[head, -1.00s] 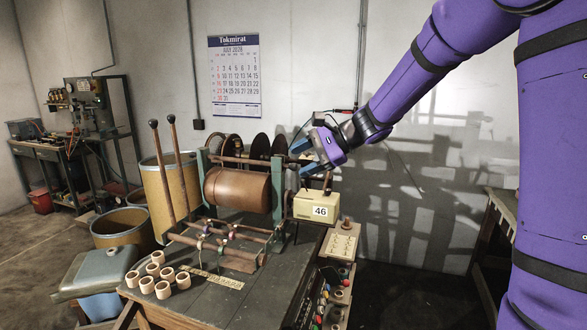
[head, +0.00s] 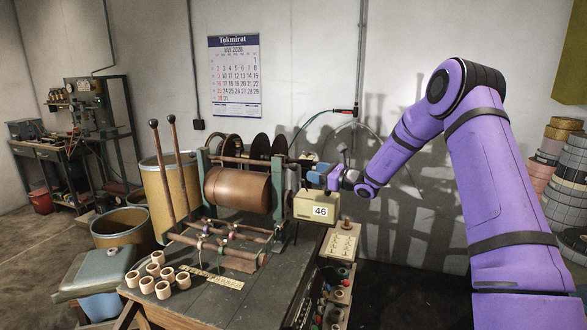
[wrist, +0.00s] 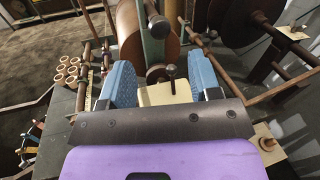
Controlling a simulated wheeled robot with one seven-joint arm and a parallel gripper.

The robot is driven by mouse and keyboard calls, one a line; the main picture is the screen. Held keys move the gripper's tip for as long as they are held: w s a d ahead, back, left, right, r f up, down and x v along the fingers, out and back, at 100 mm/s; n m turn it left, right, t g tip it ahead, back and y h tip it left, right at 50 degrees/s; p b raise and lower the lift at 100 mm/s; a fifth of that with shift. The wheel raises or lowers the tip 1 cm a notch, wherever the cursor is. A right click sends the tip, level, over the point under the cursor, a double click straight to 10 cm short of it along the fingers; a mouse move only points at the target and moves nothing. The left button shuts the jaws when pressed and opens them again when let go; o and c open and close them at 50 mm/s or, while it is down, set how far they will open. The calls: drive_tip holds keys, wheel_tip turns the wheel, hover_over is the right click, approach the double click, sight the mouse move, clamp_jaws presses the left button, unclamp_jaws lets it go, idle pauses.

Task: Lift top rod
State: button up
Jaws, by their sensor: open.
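The winding machine has a brown drum (head: 238,190) between two green end posts (head: 277,190). A thin top rod (head: 243,160) runs across above the drum toward the right post. My gripper (head: 310,170) has blue fingers and is at the machine's right end, above the cream box marked 46 (head: 318,207). In the wrist view, my gripper (wrist: 160,78) is open and empty. A dark knob on a short stem (wrist: 170,72) shows between the fingers. A black knob (wrist: 158,25) shows just beyond them. The rod's right end is hard to make out.
Large dark discs (head: 257,147) stand behind the drum. Two long levers (head: 163,170) rise at the left. Several small rings (head: 158,272) lie on the front left of the table (head: 215,305). Stacked tape rolls (head: 565,175) stand at the far right.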

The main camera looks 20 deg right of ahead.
sight(293, 167)
drive_tip(key=x, duration=0.9)
drive_tip(key=shift+w+a, duration=0.25)
drive_tip(key=shift+a, duration=0.05)
clamp_jaws()
